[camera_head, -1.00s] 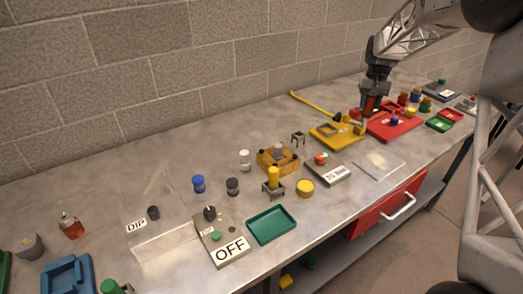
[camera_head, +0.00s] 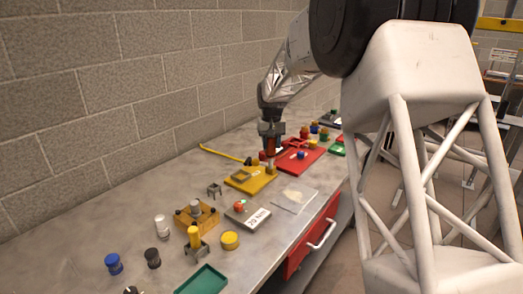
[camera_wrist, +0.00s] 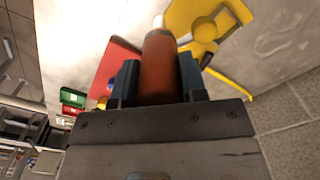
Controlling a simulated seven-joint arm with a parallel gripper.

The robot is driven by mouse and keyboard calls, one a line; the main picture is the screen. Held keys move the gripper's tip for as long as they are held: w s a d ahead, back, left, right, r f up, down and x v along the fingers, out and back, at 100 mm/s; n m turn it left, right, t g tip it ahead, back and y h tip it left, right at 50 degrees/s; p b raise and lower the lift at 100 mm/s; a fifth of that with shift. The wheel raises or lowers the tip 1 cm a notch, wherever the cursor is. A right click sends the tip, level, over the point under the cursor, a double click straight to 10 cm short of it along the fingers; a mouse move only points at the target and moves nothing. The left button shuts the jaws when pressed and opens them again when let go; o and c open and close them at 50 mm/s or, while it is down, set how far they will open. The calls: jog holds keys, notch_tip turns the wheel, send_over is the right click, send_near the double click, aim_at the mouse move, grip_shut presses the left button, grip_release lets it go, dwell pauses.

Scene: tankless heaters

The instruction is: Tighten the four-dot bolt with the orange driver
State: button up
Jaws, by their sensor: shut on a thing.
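My gripper (camera_head: 270,143) is shut on an orange-red cylindrical handle, which I take as the orange driver (camera_wrist: 158,65). In the wrist view the handle sits between the two dark blue-grey fingers, with a pale end past it. In the head view the gripper hangs over the seam between the yellow board and the red board; whether the driver touches anything below cannot be told. A yellow-brown block (camera_head: 183,222) with a grey bolt-like piece (camera_head: 196,209) on top stands to the left, apart from the gripper. Dots on any bolt are too small to make out.
The yellow board (camera_head: 236,182) and red board (camera_head: 309,158) lie below my gripper. A small stand with a yellow peg (camera_head: 194,236), a yellow round piece (camera_head: 230,241) and a labelled grey box (camera_head: 256,219) stand nearer. A brick wall runs behind the bench.

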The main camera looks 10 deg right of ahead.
jog(key=s+a+r, duration=0.1)
jog(key=s+a, duration=0.4)
jog(key=a, duration=0.6)
jog(key=s+a+r, duration=0.1)
jog(key=s+a, duration=0.5)
jog(key=a, duration=0.5)
jog(key=s+a+r, duration=0.2)
jog(key=s+a, duration=0.3)
jog(key=a, duration=0.6)
jog(key=shift+s+a, duration=0.3)
jog(key=shift+a, duration=0.1)
jog(key=shift+f, duration=0.3)
jog(key=shift+f, duration=2.9)
